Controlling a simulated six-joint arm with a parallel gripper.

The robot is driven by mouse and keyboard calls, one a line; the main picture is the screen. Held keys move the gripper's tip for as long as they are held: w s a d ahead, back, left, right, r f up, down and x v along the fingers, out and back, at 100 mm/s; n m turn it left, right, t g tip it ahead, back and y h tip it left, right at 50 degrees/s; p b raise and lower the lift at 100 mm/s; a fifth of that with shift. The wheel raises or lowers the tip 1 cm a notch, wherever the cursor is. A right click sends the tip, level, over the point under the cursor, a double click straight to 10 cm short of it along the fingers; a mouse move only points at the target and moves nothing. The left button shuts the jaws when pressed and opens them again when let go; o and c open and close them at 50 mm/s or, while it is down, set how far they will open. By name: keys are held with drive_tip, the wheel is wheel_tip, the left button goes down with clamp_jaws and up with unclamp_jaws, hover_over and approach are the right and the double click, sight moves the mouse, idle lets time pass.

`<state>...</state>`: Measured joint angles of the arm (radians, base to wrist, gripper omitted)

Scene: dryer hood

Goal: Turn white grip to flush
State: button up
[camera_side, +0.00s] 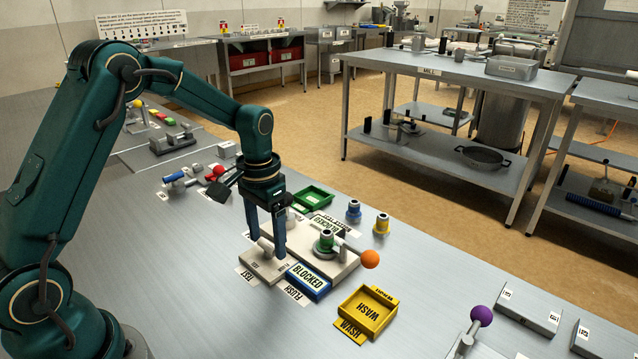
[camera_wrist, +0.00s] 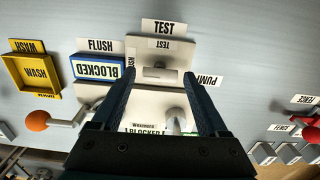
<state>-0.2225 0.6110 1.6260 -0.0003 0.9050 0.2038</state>
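The valve fixture is a pale block (camera_side: 258,267) on the bench. It also shows in the wrist view (camera_wrist: 150,93). A small whitish grip (camera_side: 265,246) stands on it. My gripper (camera_side: 265,250) points down over the block, its two dark blue fingers wide apart, one on either side of the grip. In the wrist view the gap between the fingertips (camera_wrist: 157,76) lies over the block, near the TEST label (camera_wrist: 164,27); contact with the grip cannot be told. A FLUSH label (camera_wrist: 101,46) lies left of the block in that view. A PUMP label (camera_wrist: 209,79) lies right.
A blue BLOCKED tray (camera_side: 308,282) sits against the block. A yellow WASH tray (camera_side: 367,311) is to its right. A lever with an orange ball (camera_side: 370,259) reaches out close by. A green tray (camera_side: 313,199) and blue and yellow fittings (camera_side: 382,224) stand behind.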

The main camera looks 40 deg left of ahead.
sight(267, 243)
drive_tip(key=shift+r, duration=0.1)
drive_tip(key=shift+r, duration=2.5)
